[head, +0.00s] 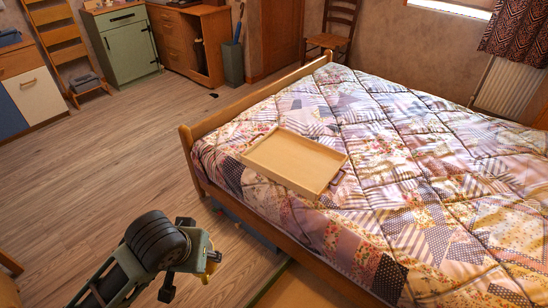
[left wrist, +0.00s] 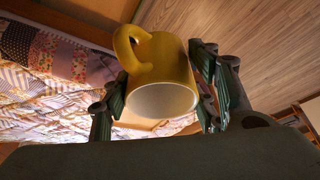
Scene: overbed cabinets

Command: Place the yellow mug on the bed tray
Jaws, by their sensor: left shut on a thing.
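The yellow mug (left wrist: 162,70) is between the fingers of my left gripper (left wrist: 158,108) in the left wrist view. Its handle points to the upper left and its white inside faces the camera. In the head view my left gripper (head: 205,262) is at the lower left, beside the bed, and only a small yellow bit of the mug (head: 213,257) shows past it. The bed tray (head: 294,162) is a light wooden tray with low rims. It lies on the near left part of the bed and looks empty. My right gripper is in neither view.
The bed (head: 430,170) has a patchwork quilt and a wooden frame, whose side rail (head: 300,258) runs between my left gripper and the tray. The wooden floor (head: 100,170) to the left is mostly clear. A green cabinet (head: 125,45) and a chair (head: 335,28) stand far back.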

